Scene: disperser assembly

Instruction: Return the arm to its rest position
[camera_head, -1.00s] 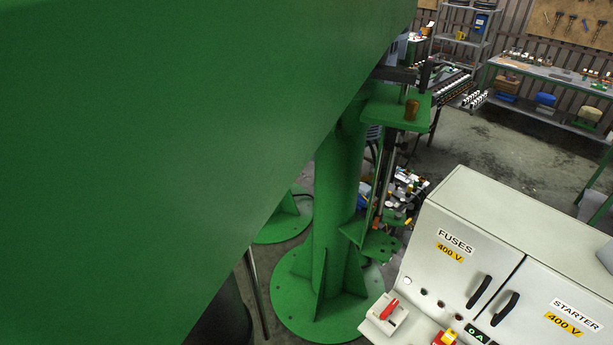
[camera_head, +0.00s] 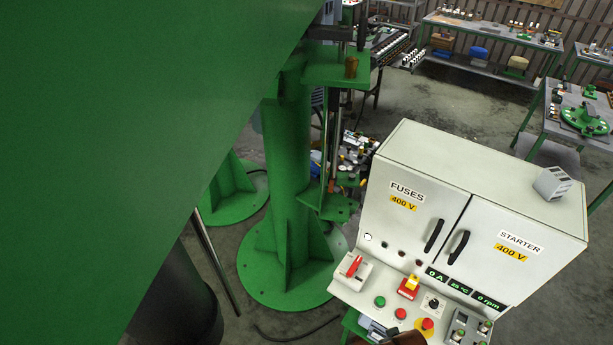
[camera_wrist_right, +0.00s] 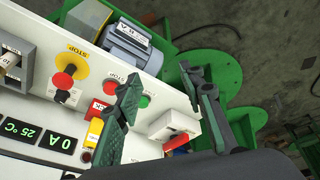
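My right gripper (camera_wrist_right: 160,76) shows in the right wrist view with its two dark green fingers spread apart. I see nothing held between them. Beyond the fingers is the grey-white control panel with a rotary switch with a red handle (camera_wrist_right: 178,141), a green button and a red stop button on a yellow disc (camera_wrist_right: 64,80). I cannot tell the exact gap between fingers and panel. In the head view the same control cabinet (camera_head: 440,170) stands at the lower right, its doors shut. Neither gripper can be made out in the head view.
A large green machine body (camera_head: 110,120) fills the left of the head view. A green column (camera_head: 287,160) on a round base stands beside the cabinet. A small grey box (camera_head: 552,183) sits on the cabinet top. Workbenches stand behind, with open floor (camera_head: 450,105) between.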

